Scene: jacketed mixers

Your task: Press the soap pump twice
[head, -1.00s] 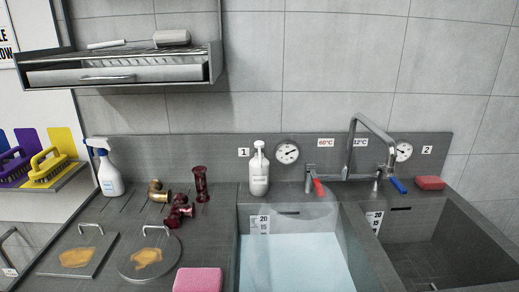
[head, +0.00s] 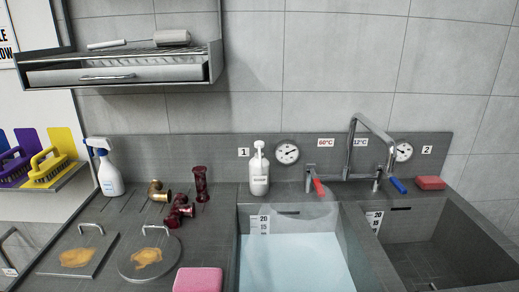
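A white soap pump bottle (head: 259,176) stands upright on the ledge behind the left sink, just right of the number 1 label. Its pump head (head: 259,147) sits on top, and nothing touches it. Neither of my grippers shows in the head view.
The left sink (head: 238,255) holds pale blue water; the right sink (head: 470,232) looks empty. A faucet (head: 352,150) with red and blue handles stands right of the pump. Dark red fittings (head: 200,184), a spray bottle (head: 108,172), two lids and a pink sponge (head: 198,280) lie left.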

